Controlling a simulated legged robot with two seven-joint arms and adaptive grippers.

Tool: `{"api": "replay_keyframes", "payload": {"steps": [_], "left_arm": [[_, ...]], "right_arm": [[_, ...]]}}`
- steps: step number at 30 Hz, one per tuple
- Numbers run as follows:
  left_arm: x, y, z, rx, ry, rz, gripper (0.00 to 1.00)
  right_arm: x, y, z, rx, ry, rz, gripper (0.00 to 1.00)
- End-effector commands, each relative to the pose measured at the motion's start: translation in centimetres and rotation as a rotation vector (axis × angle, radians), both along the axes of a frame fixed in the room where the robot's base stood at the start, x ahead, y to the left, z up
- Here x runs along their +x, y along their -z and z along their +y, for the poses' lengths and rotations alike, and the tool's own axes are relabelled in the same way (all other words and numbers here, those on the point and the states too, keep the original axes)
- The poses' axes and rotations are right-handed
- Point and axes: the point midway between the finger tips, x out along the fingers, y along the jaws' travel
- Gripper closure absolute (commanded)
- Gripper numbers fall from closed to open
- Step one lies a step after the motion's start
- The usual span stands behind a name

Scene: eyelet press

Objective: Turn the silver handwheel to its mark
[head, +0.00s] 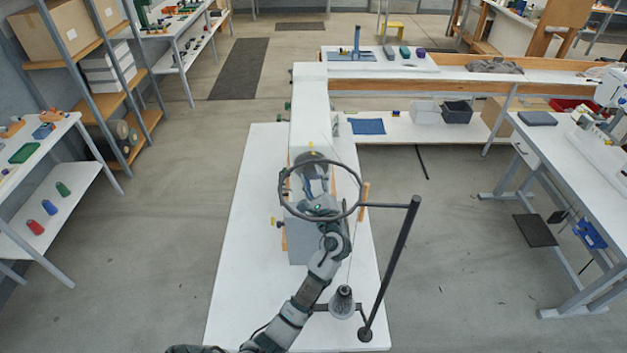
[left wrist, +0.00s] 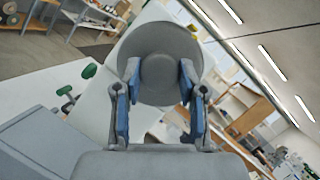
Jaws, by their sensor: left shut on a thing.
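The silver handwheel (head: 311,161) is a grey round piece on the front of the tall white press (head: 310,105). In the left wrist view the handwheel (left wrist: 162,42) fills the top middle, with a darker round hub at its centre. My left gripper (head: 315,186) reaches up to it from below. Its two blue-padded fingers (left wrist: 160,92) stand either side of the hub and are shut on the handwheel. A small yellow mark (head: 311,146) shows just above the wheel; I cannot tell whether the wheel lines up with it. My right gripper is not in view.
A dark ring (head: 284,191) on a jointed arm with a slanting dark pole (head: 391,265) stands around my left wrist in the picture. An orange upright handle (head: 364,192) is close at its right. The white bench (head: 238,260) is bare at the left.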

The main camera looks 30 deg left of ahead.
Motion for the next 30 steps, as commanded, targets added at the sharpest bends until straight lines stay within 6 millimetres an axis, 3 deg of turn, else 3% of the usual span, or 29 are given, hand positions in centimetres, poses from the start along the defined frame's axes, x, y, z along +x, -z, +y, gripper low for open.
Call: {"api": "replay_keyframes", "payload": {"steps": [23,24,26,30], "left_arm": [[-0.07,-0.08,0.08,-0.086,-0.003,-0.055,0.94],[-0.07,-0.08,0.08,-0.087,-0.002,-0.054,0.5],[-0.06,-0.07,0.07,-0.086,-0.003,-0.053,0.35],[0.0,-0.03,0.04,-0.086,-0.002,-0.053,0.34]], "right_arm": [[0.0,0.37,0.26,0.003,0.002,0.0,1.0],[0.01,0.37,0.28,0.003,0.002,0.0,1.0],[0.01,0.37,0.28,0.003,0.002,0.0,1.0],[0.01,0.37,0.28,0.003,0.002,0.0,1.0]]}}
